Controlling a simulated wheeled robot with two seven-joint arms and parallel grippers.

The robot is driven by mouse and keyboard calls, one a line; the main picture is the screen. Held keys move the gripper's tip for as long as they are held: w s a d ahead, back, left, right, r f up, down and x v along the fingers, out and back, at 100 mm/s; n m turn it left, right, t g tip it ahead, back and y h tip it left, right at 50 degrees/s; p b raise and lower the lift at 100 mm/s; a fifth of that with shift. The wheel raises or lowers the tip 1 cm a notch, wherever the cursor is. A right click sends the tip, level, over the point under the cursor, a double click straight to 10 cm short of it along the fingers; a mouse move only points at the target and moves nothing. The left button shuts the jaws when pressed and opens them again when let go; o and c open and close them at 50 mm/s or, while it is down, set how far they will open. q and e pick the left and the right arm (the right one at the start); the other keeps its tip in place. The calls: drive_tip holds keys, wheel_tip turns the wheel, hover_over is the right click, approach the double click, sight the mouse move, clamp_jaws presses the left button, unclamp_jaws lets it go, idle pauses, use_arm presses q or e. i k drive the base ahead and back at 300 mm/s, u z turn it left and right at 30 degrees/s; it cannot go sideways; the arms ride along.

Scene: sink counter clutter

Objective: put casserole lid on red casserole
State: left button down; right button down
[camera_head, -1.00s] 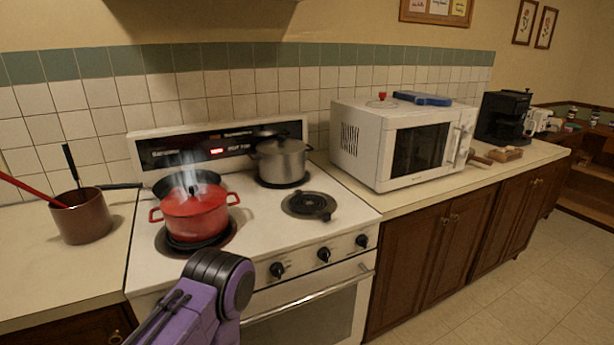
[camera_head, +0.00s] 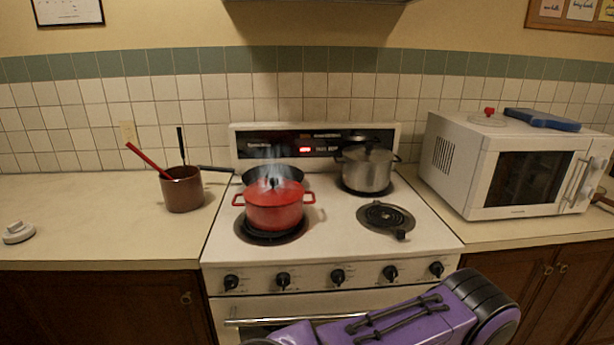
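The red casserole (camera_head: 273,208) with two side handles stands on the front left burner of the white stove, and steam rises from it. A clear lid with a red knob (camera_head: 488,117) lies on top of the white microwave (camera_head: 455,155) at the right, apart from the casserole. One of my purple arms crosses the bottom of the view. Neither gripper is in view, so I cannot tell what either one holds.
A dark pan (camera_head: 258,173) sits behind the casserole. A brown pot (camera_head: 183,190) stands left. A blue object (camera_head: 541,119) lies beside the lid.

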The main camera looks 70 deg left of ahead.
sight(270, 198)
drive_tip(key=i, duration=1.4)
drive_tip(key=u, duration=2.05)
